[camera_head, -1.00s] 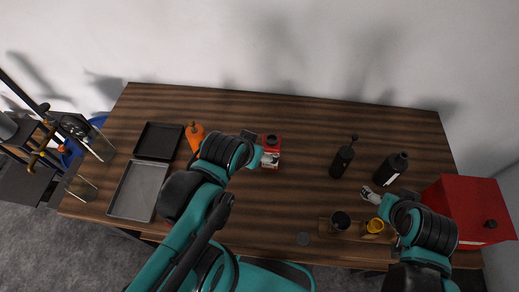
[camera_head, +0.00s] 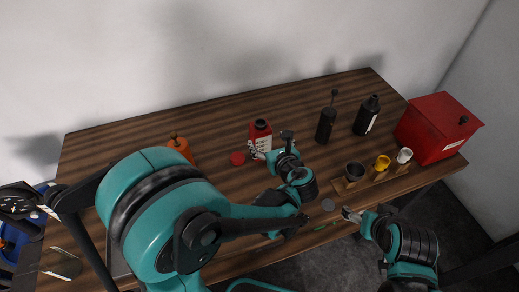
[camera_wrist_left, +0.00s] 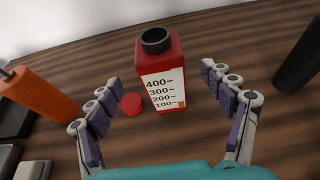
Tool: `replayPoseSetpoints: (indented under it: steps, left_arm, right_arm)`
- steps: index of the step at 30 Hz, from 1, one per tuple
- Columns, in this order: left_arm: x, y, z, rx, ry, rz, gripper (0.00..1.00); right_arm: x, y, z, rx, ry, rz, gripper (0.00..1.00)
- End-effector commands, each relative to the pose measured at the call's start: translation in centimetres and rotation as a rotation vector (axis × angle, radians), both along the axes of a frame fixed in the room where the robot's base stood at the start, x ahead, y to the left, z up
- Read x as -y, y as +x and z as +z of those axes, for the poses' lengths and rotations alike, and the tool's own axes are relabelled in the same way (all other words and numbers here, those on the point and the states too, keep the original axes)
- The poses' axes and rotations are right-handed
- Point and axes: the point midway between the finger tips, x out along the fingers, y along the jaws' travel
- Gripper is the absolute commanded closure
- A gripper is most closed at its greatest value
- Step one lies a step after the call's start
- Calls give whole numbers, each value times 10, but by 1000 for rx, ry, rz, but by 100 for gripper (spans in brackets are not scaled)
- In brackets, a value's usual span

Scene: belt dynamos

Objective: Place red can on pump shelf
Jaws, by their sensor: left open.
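The red can (camera_head: 259,135) stands upright on the wooden table, with a dark open neck and a white label with a scale. It is in the middle of the left wrist view (camera_wrist_left: 166,92). My left gripper (camera_head: 271,146) is open in front of the can. In the left wrist view its fingers (camera_wrist_left: 160,85) spread to either side of the can with gaps on both sides. My right gripper (camera_head: 352,214) is near the table's front edge, and its opening is unclear. I cannot make out a pump shelf for certain.
A red disc (camera_head: 237,158) lies left of the can, and an orange bottle (camera_head: 180,147) stands farther left. Two black bottles (camera_head: 326,124) (camera_head: 367,115), a wooden rack (camera_head: 372,178) with cups and a red box (camera_head: 437,128) are to the right. The table behind the can is clear.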

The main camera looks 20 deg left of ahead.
Motion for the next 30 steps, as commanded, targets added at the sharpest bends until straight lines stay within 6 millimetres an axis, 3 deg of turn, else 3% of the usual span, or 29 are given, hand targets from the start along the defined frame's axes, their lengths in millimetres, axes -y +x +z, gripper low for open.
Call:
replayPoseSetpoints:
  steps: [16, 25, 26, 30]
  left_arm:
    - [-37, 54, -27, -3, 11, -1, 19]
    - [-39, 60, -28, -2, 11, -4, 19]
    - [-39, 60, -28, -2, 11, -4, 22]
    - [-39, 60, -28, -3, 9, -4, 59]
  right_arm:
    - [0, 0, -24, 0, 0, 0, 20]
    - [0, 0, -24, 0, 0, 0, 20]
    - [0, 0, -24, 0, 0, 0, 20]
    - [0, 0, -24, 0, 0, 0, 20]
